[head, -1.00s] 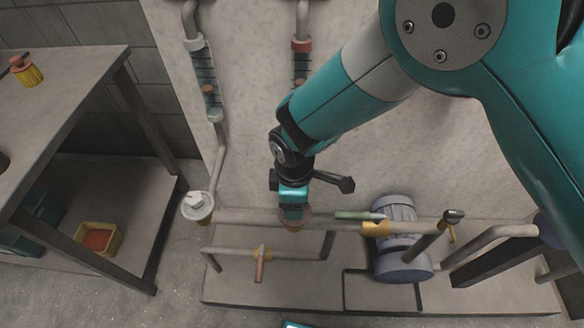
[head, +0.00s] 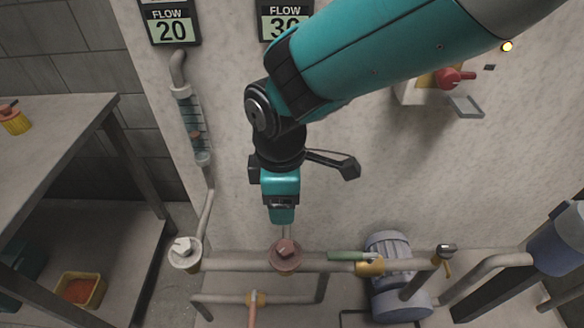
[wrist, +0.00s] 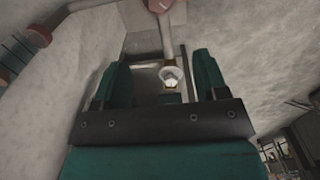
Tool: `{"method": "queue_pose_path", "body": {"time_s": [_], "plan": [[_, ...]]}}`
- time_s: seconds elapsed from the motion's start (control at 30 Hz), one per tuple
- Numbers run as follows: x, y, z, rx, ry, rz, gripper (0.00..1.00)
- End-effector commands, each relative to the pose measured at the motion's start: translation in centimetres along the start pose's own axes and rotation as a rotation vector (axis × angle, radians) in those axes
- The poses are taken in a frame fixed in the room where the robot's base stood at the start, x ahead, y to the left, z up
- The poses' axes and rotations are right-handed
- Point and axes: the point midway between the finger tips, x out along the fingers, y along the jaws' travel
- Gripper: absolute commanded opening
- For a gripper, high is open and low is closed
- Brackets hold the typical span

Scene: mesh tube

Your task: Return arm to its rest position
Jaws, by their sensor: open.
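My gripper (head: 281,214) hangs pointing down in front of the pale wall in the head view, above a reddish-brown round valve cap (head: 285,256) on the pipe, with a visible gap between. Its fingers are seen nearly edge-on there. In the wrist view my gripper (wrist: 161,72) has its two teal fingers spread apart. My teal arm comes down from the upper right and covers part of the wall and the right flow display.
A white-capped valve (head: 185,252) is left on the pipe. A motor pump (head: 392,270) and a green-handled yellow valve (head: 368,266) stand right. A red switch (head: 446,78) and flow display (head: 170,24) are on the wall. A workbench (head: 60,130) stands left.

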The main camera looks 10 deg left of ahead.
Motion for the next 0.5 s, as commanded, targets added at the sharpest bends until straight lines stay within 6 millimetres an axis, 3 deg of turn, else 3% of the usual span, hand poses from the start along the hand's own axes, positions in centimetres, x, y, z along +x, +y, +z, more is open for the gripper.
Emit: {"method": "queue_pose_path", "body": {"time_s": [0.33, 0.43, 0.5], "plan": [[-0.6, 0.1, 0.5, 0.019, 0.006, 0.0, 0.67], [-3.1, 0.2, 2.8, 0.105, 0.033, -0.005, 0.67], [-6.1, -0.1, 5.6, 0.217, 0.066, -0.013, 0.67]]}}
